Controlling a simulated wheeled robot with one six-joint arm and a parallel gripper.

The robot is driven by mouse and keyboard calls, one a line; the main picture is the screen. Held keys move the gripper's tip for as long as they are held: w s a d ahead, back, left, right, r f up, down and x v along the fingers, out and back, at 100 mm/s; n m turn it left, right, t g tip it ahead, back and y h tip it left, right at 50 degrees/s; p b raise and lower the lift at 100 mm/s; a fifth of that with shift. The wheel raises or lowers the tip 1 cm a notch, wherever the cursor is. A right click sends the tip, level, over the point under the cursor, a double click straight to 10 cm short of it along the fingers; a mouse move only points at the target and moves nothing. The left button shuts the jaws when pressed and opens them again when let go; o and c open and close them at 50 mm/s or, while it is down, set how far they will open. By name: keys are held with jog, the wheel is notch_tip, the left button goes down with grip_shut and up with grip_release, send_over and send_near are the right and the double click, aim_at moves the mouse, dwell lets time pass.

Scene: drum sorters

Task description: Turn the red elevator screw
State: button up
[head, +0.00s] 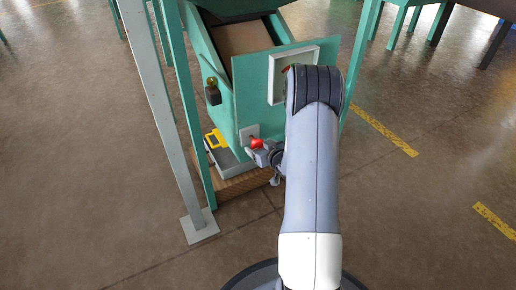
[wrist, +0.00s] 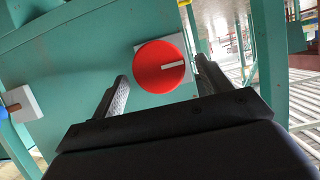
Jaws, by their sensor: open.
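The red elevator screw (wrist: 160,68) is a round red knob with a pale slot, set on a white plate on the teal panel. The slot lies nearly level, tilted slightly up to the right in the wrist view. The knob also shows in the head view (head: 257,143), low on the teal machine. My gripper (wrist: 160,82) is open, with one finger to the left of the knob and one to the right. Neither finger visibly grips it. In the head view my gripper (head: 262,152) is at the knob, partly hidden by my arm.
A teal bin machine (head: 222,108) carries a white-framed panel (head: 277,75) and a dark fixture with a yellowish top (head: 212,90). A grey post (head: 166,110) stands at left. A yellow-handled grey item (head: 216,139) sits beside the machine.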

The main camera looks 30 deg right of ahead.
jog(key=shift+x, duration=1.1)
jog(key=c, duration=0.9)
jog(key=shift+r+m+y+p, duration=0.1)
jog(key=shift+m+y+p, duration=0.2)
jog(key=shift+p, duration=0.1)
